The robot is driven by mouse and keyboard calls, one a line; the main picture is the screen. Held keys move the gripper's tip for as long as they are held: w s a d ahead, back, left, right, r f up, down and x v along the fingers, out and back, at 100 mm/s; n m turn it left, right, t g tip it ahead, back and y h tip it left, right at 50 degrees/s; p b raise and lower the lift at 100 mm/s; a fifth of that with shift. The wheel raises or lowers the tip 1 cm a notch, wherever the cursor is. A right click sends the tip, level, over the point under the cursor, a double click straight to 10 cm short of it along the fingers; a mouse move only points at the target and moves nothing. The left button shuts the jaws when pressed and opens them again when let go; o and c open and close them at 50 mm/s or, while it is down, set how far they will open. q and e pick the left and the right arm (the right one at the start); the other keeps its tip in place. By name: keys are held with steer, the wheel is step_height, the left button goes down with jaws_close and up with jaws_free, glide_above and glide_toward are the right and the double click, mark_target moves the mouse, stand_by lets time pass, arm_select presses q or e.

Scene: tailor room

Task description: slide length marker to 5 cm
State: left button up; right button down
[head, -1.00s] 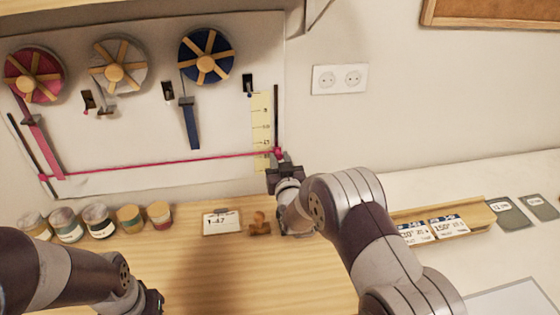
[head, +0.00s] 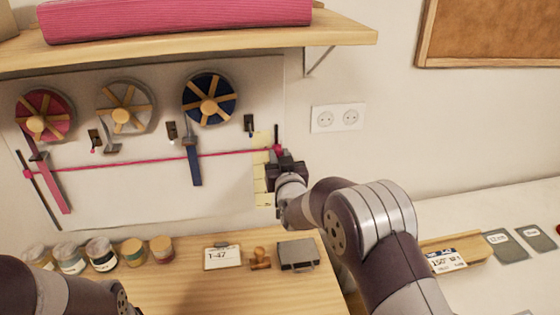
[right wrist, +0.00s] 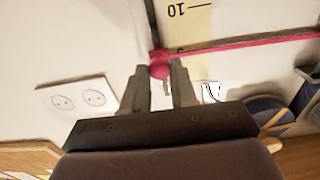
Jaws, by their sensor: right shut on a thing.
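The length marker is a pink knob (head: 278,148) on a dark vertical slot at the right edge of the white wall board (head: 105,205). A pink line (head: 120,163) runs from it across the board to a second pink knob (head: 27,174) at the left slot. My right gripper (head: 280,158) is shut on the marker; the right wrist view shows the knob (right wrist: 158,64) at its fingertips. The yellow scale strip (head: 262,199) stands beside the slot, partly behind the gripper. The wrist view is upside down; its 10 mark lies below the line on the board. My left gripper is out of frame.
Ribbon spools (head: 208,98) hang above the line, and the blue ribbon (head: 194,165) hangs across its path. A shelf (head: 200,42) juts out above the board. Several jars (head: 133,252), a card (head: 222,257), a stamp (head: 261,258) and a grey box (head: 297,254) stand on the table below.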

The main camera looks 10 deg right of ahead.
steer(key=c, duration=0.9)
jaws_free()
steer(key=s+b, duration=0.3)
steer(key=s, duration=0.9)
steer(key=shift+s, duration=0.4)
steer(key=shift+f, duration=0.1)
steer(key=s+f+n+g, duration=0.1)
steer(key=s+f+g, duration=1.1)
steer(key=s+f, duration=0.3)
steer(key=s+d+g, duration=0.1)
steer(key=s, duration=0.2)
steer(key=s+d+f+g, duration=0.1)
steer(key=s+d+g, duration=0.1)
steer(key=s, duration=0.1)
steer(key=s+d+f+g, duration=0.1)
steer(key=s, duration=0.2)
steer(key=shift+s+d+m+g, duration=0.1)
steer(key=shift+d+m+g, duration=0.25)
steer(key=shift+m+g, duration=0.05)
